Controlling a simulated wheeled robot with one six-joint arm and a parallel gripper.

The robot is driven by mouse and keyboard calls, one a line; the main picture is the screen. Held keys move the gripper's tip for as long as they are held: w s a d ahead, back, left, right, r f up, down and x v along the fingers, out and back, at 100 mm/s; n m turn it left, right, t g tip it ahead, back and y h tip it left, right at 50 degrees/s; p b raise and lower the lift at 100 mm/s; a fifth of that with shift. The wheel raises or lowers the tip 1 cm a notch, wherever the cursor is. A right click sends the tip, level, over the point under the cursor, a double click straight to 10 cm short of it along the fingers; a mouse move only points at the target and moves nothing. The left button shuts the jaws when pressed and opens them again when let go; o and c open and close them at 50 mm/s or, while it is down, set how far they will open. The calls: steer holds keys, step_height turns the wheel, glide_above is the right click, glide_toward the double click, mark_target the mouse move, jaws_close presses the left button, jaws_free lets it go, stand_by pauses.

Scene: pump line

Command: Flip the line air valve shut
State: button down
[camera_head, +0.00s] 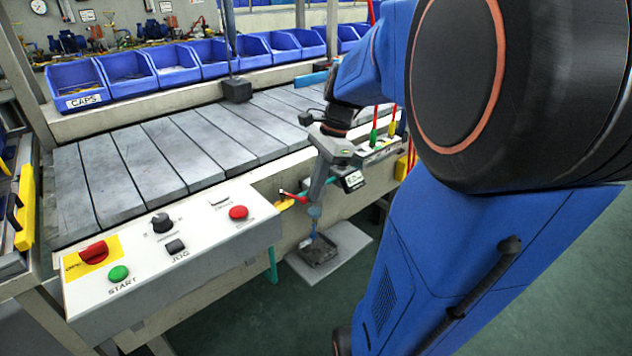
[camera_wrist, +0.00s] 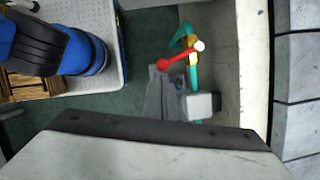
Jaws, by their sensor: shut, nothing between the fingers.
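The line air valve (camera_head: 287,203) has a yellow body and sits on the front of the conveyor frame, just right of the control panel. Its red lever (camera_head: 294,195) sticks out sideways. In the wrist view the red lever (camera_wrist: 180,57) points left, roughly across the teal pipe (camera_wrist: 193,75); its round red end is at the left. My gripper (camera_head: 315,211) points down, just right of the valve in the head view. It is shut and empty. Whether it touches the lever cannot be told.
The control panel (camera_head: 175,245) with buttons juts out left of the valve. The slatted conveyor (camera_head: 170,150) and blue bins (camera_head: 125,70) lie behind. A dark tray (camera_head: 320,252) on a grey plate is below my gripper.

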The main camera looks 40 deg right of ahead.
steer(key=shift+s+a+m, duration=0.1)
steer(key=shift+a+m, duration=0.1)
steer(key=shift+m, duration=0.1)
steer(key=shift+w+a, duration=0.25)
steer(key=shift+w, duration=0.5)
steer(key=shift+r, duration=0.1)
